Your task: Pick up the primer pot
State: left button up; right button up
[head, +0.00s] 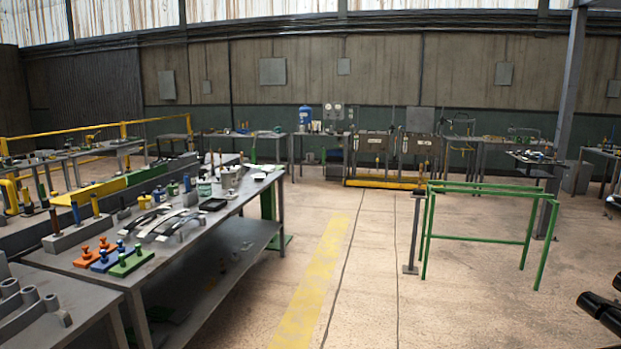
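Small pots and cans stand toward the far end of the long grey workbench (222,212) on the left. One is a pale, greenish can (204,188). Beside it, to the right, is a larger light grey pot (230,180). Either might be the primer pot; they are too small to tell, and no label can be read. Neither of my grippers can be made out in the head view, and nothing is seen touching the pots.
Curved metal leaf pieces (168,222) and orange, blue and green blocks with knobs (124,262) lie on the nearer bench top. A green frame (484,237) stands on the right. Dark cylinders (603,312) show at the lower right edge. The floor with the yellow stripe (318,285) is clear.

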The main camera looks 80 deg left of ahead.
aim_at(191, 176)
jog(key=u, duration=3.6)
